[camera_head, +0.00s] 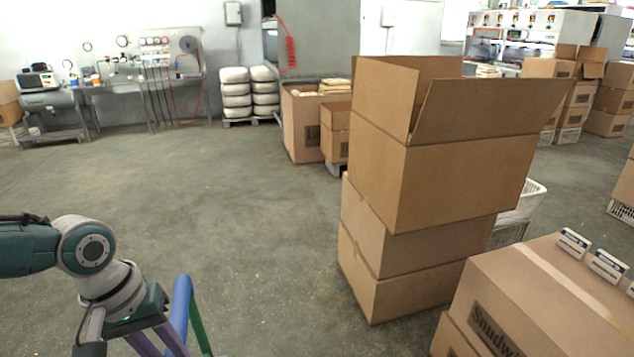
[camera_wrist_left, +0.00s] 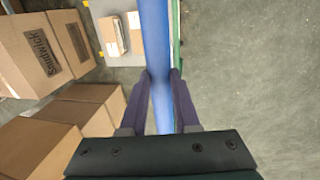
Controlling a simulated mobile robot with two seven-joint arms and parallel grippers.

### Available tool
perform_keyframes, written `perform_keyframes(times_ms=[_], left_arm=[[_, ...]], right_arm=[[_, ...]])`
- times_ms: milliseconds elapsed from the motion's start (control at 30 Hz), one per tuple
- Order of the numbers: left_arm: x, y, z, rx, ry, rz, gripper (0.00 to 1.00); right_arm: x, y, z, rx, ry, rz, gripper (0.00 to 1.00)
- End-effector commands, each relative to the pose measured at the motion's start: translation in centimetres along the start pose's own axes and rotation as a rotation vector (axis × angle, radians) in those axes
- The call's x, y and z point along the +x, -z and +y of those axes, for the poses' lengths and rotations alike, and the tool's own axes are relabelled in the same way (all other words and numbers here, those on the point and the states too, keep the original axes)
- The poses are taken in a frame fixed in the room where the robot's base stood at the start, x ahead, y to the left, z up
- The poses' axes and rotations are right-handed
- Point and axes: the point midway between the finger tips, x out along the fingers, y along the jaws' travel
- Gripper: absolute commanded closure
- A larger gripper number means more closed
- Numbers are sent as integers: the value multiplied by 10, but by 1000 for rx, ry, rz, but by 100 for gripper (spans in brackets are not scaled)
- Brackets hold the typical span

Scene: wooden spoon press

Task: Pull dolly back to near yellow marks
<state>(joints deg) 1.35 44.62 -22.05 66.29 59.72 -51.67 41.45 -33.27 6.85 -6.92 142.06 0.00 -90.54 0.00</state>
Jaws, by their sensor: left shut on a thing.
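The dolly's blue handle bar (camera_head: 180,312) stands at the bottom of the head view, with a green bar (camera_head: 198,325) beside it. My left gripper (camera_head: 172,340) is shut on the blue handle. In the left wrist view, the purple fingers of the left gripper (camera_wrist_left: 161,85) lie on either side of the blue handle (camera_wrist_left: 156,45). Beyond it is a light grey surface (camera_wrist_left: 128,50) with a small carton (camera_wrist_left: 112,36) on it; I cannot tell whether this is the dolly's deck. Small yellow patches (camera_wrist_left: 102,54) show at its edge. My right gripper is out of view.
A tall carton stack (camera_head: 440,185) with an open top box stands right of centre. Another carton (camera_head: 545,300) is at the lower right. Cartons (camera_head: 305,130) and stacked white sacks (camera_head: 235,95) stand at the back. The floor (camera_head: 200,200) at left and centre is clear.

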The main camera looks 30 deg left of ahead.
Motion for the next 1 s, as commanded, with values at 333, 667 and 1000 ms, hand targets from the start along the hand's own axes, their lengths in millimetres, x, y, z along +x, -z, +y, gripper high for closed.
perform_keyframes(times_ms=[333,667,1000], left_arm=[[-5,0,-25,-1,1,0,100],[-4,0,-28,0,5,-1,100],[-4,0,-26,0,3,-1,41]], right_arm=[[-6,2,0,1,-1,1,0],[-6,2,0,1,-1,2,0],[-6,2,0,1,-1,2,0]])
